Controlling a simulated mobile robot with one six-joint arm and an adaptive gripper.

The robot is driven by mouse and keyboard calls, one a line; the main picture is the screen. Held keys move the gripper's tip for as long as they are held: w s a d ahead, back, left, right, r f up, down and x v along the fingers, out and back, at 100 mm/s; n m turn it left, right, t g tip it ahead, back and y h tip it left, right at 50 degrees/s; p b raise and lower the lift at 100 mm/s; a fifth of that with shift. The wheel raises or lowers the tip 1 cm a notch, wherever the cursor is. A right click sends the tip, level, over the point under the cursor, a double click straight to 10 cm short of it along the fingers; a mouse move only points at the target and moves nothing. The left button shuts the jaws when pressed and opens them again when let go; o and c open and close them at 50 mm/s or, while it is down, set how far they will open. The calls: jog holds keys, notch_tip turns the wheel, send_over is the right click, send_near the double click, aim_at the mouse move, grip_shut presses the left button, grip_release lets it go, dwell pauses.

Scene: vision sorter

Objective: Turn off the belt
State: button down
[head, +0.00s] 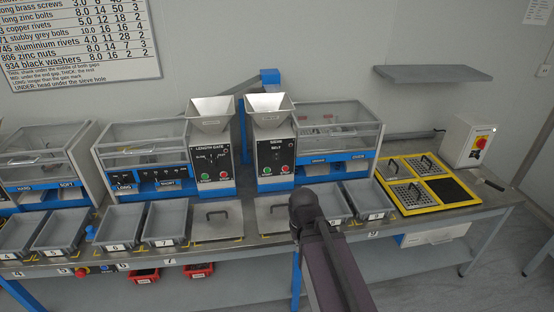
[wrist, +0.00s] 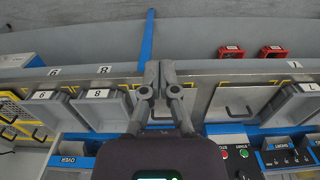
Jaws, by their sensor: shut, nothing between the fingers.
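A white control box (head: 468,142) with a red knob on a yellow patch (head: 480,142) stands at the bench's right end. The length gate machine (head: 211,160) and the sieve machine (head: 274,158) each carry a green and a red button on a black front panel. A red button (head: 82,271) sits under the bench's front edge at left. My gripper (wrist: 158,70) is shut and empty over the bench's front edge; in the head view, my arm (head: 330,245) hides part of the bench there.
Grey numbered bins (head: 165,222) and flat lidded plates (head: 217,220) line the bench front. A yellow-framed tray (head: 440,195) lies at right. Clear-covered units (head: 338,130) stand behind. Red bins (head: 198,270) sit on the lower shelf. A wall shelf (head: 435,74) hangs at upper right.

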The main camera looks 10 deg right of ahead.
aim_at(276, 154)
jog(key=w+f+n+t+b, duration=0.3)
jog(key=w+t+b, duration=0.15)
jog(key=w, duration=0.35)
jog(key=w+f+n+t+b, duration=0.3)
jog(key=w+n+b, duration=0.15)
jog(key=w, duration=0.45)
jog(key=w+r+n+t+b, duration=0.2)
jog(key=w+n+t+b, duration=0.3)
jog(key=w+t+b, duration=0.1)
jog(key=w+r+n+t+b, duration=0.3)
jog(key=w+n+t+b, duration=0.2)
jog(key=w, duration=0.3)
jog(key=shift+w+d+t+b, duration=0.35)
jog(key=shift+w+t+b, duration=0.1)
jog(key=shift+b, duration=0.4)
jog(key=shift+r+n, duration=0.1)
jog(key=shift+n, duration=0.15)
jog(key=w, duration=0.4)
jog(key=w+r+p, duration=0.1)
jog(key=w, duration=0.8)
jog(key=shift+w+r+p, duration=0.35)
jog(key=shift+w, duration=0.05)
